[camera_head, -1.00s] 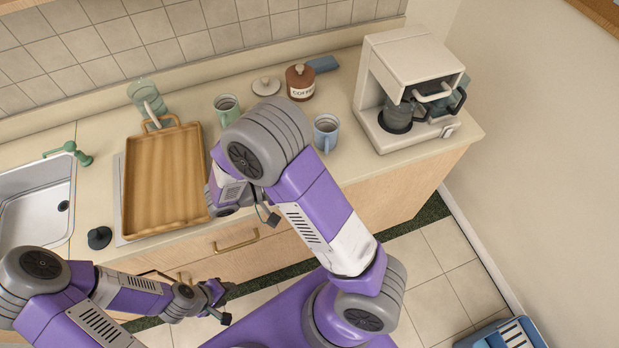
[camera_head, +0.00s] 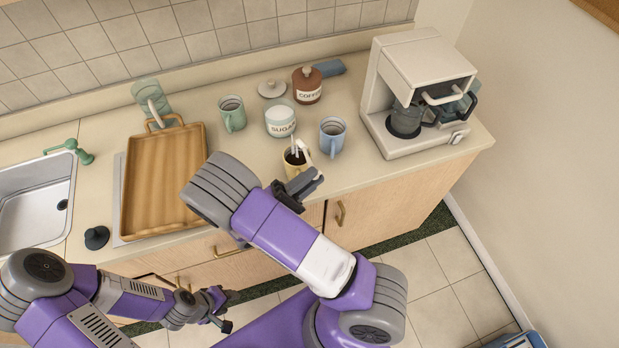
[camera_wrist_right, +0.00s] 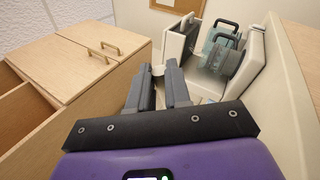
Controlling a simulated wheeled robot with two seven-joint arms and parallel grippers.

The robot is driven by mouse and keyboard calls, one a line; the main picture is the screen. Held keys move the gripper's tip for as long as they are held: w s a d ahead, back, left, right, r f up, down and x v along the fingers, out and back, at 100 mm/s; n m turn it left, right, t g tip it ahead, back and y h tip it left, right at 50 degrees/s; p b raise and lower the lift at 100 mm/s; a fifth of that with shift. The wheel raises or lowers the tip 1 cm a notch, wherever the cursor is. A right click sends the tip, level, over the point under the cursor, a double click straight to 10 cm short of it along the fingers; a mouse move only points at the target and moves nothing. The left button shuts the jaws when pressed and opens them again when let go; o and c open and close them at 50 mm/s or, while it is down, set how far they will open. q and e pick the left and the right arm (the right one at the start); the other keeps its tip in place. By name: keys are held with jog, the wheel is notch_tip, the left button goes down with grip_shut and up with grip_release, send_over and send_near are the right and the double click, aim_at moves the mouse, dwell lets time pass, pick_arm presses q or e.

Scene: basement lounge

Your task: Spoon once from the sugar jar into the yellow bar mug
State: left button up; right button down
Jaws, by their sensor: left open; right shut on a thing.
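The sugar jar (camera_head: 281,124) stands open on the counter, labelled SUGAR, with white sugar near its rim. The yellow bar mug (camera_head: 290,171) stands in front of it, with a dark inside, partly behind my right gripper. My right gripper (camera_head: 306,181) is at the mug's front right, shut on a pale spoon (camera_head: 302,149) that reaches up over the mug. I cannot tell whether the spoon's bowl is inside the mug or carries sugar. In the right wrist view, a small pale piece (camera_wrist_right: 157,70) shows between the fingertips. My left gripper (camera_head: 224,310) is open and empty, low before the cabinets.
A blue mug (camera_head: 332,136) stands close right of the yellow mug, and a green mug (camera_head: 232,114) left of the jar. A loose lid (camera_head: 272,89) and coffee jar (camera_head: 307,85) are behind. A coffee machine (camera_head: 415,95) is at right, a wooden tray (camera_head: 163,180) at left.

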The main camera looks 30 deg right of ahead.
jog(key=m+y+p, duration=0.2)
jog(key=y+p, duration=0.2)
jog(key=y, duration=0.1)
jog(key=d+r+m+g+y+p, duration=0.1)
jog(key=y+p, duration=0.2)
jog(key=y, duration=0.3)
jog(key=m+y+p, duration=0.2)
jog(key=y+p, duration=0.2)
jog(key=y, duration=0.2)
jog(key=shift+s+d+r+m+p, duration=0.2)
jog(key=shift+d+r+m+p, duration=0.1)
jog(key=shift+d+p, duration=0.1)
jog(key=shift+d+r+y, duration=0.1)
jog(key=shift+r+y, duration=0.1)
jog(key=shift+y, duration=0.4)
jog(key=r+y+p, duration=0.1)
jog(key=y+p, duration=0.1)
jog(key=r+t+y+p, duration=0.1)
jog(key=y+p, duration=0.1)
jog(key=d+y+p, duration=0.1)
jog(key=p, duration=0.1)
jog(key=shift+s+r+t+y, duration=0.15)
jog(key=shift+r+t+y, duration=0.15)
jog(key=shift+r+y, duration=0.1)
